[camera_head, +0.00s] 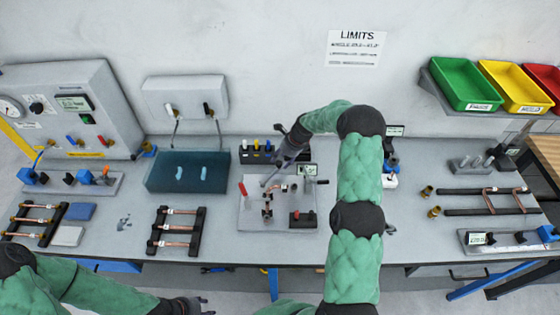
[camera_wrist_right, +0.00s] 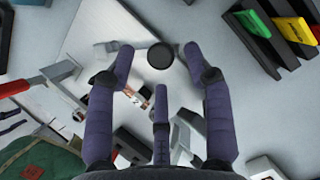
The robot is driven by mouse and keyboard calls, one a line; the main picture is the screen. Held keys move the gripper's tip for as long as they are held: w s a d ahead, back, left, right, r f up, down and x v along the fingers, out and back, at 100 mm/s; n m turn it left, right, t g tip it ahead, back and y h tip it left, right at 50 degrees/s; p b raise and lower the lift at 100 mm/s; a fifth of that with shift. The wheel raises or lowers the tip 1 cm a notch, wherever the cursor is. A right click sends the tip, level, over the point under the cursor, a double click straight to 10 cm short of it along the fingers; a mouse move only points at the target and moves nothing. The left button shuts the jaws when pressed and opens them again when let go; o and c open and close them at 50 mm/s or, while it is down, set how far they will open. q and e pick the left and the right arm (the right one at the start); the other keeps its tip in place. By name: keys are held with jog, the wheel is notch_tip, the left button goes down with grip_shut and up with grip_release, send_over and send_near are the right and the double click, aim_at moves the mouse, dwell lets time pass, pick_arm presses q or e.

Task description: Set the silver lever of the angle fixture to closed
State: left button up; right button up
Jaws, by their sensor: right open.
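The angle fixture is a light grey plate (camera_head: 250,217) in the middle of the bench, with copper tube (camera_head: 268,207) mounted on it. A red-handled lever (camera_head: 243,189) stands at its left side; a red handle also shows in the right wrist view (camera_wrist_right: 22,87). My right gripper (camera_head: 268,180) reaches down over the back of the plate. In the wrist view it is open (camera_wrist_right: 152,62), with a black round knob (camera_wrist_right: 160,56) between the fingertips. The silver lever's setting is not clear, being partly hidden by the gripper. My left gripper (camera_head: 195,305) is at the bottom edge, away from the fixture.
A dark block with coloured pegs (camera_head: 256,157) stands behind the plate. A black block (camera_head: 302,220) is on its right front. A tube rack (camera_head: 157,238) and a blue-grey tank (camera_head: 160,182) lie left. Bare bench shows between rack and plate.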

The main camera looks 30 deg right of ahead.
jog(key=shift+x, duration=1.15)
grip_shut()
jog(key=shift+r, duration=0.1)
